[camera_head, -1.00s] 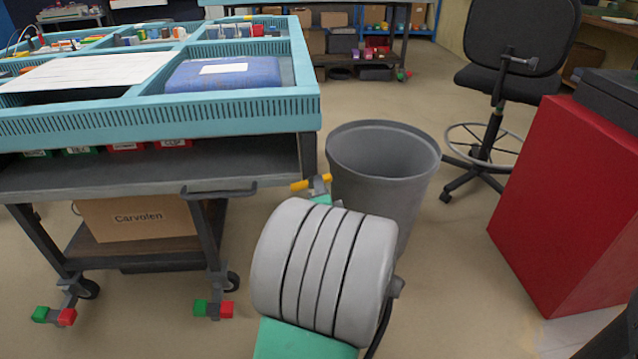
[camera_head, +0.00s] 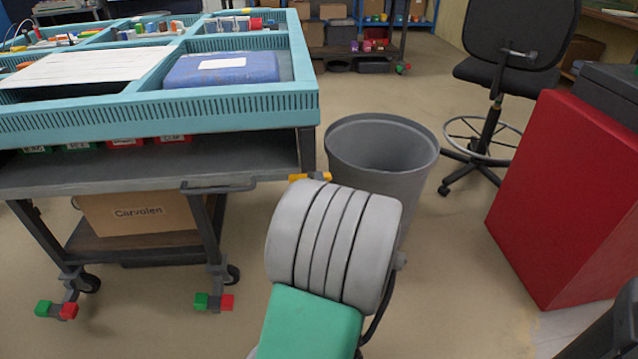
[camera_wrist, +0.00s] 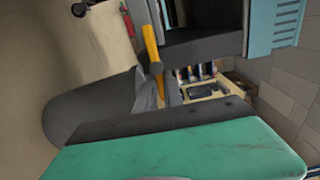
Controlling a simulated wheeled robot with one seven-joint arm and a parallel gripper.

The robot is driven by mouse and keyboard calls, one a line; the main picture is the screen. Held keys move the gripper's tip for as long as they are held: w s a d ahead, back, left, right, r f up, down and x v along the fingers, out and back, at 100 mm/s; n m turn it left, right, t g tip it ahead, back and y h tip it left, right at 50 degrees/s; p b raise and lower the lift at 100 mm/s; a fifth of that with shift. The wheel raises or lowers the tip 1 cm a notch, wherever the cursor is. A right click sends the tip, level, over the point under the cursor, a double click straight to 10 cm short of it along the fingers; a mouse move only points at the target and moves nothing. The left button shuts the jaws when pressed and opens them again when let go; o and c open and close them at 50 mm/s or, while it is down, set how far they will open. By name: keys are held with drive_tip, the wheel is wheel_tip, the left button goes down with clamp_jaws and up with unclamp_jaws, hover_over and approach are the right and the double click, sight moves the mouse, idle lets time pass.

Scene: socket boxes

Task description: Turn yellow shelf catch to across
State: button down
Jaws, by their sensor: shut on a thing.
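The yellow shelf catch (camera_head: 296,177) is a small yellow bar at the right front corner of the cart's shelf in the head view. It lies about level there, and its middle is hidden. In the wrist view the catch (camera_wrist: 150,42) is a longer yellow bar beside the dark shelf edge. My gripper (camera_wrist: 159,78) is shut on the catch, with its jaws at one end of the bar in the wrist view. In the head view my own grey and green arm hides most of the gripper.
A grey bin (camera_head: 385,160) stands close to the right of the cart (camera_head: 150,180). A red cabinet (camera_head: 560,200) and a black chair (camera_head: 510,50) are farther right. A cardboard box (camera_head: 140,217) sits on the cart's lower shelf.

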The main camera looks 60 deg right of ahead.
drive_tip(key=c, duration=1.5)
unclamp_jaws()
drive_tip(key=shift+o, duration=0.2)
drive_tip(key=v, duration=0.8)
drive_tip(key=shift+b, duration=0.35)
